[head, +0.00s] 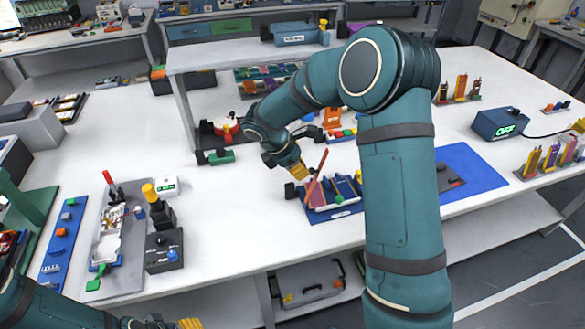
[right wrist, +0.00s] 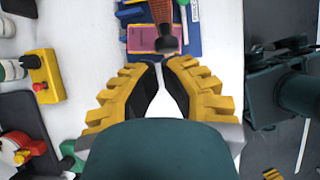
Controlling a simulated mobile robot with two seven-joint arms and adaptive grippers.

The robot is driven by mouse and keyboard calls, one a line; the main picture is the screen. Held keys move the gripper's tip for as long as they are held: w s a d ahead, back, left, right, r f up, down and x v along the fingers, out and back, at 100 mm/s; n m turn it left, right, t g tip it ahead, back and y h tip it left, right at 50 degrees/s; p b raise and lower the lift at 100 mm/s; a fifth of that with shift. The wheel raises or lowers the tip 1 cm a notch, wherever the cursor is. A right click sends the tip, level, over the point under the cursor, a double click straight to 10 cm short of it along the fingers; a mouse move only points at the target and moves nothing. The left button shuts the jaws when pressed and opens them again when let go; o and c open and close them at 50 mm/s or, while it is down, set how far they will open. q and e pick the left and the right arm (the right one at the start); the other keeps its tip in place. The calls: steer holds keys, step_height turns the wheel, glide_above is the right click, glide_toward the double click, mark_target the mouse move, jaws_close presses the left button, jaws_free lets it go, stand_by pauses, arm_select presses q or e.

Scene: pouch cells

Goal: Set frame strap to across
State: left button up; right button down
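The frame strap (head: 317,175) is a thin orange-red bar. In the head view it stands tilted up from a blue frame (head: 338,213) that holds purple pouch cells (head: 320,195). In the right wrist view the strap (right wrist: 163,12) runs down from the top edge over a pink-purple cell (right wrist: 145,40) and ends in a dark knob (right wrist: 166,40). My right gripper (head: 299,173) is just left of the strap. Its fingertips (right wrist: 161,63) are almost together with nothing seen between them, short of the knob. My left gripper (head: 180,324) is cut off at the bottom edge.
A blue mat (head: 470,165) lies right of the frame, partly behind my right arm. A blue box reading OFF (head: 499,123) stands farther right. A grey tray (head: 128,215) and a dark box with a blue button (head: 164,250) stand left. White table between is clear.

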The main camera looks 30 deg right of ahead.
steer(key=shift+d, duration=0.1)
stand_by(0.3)
steer(key=shift+s+d+r+y+p, duration=0.1)
steer(key=shift+s+d+y+p, duration=0.05)
steer(key=shift+d+y+p, duration=0.35)
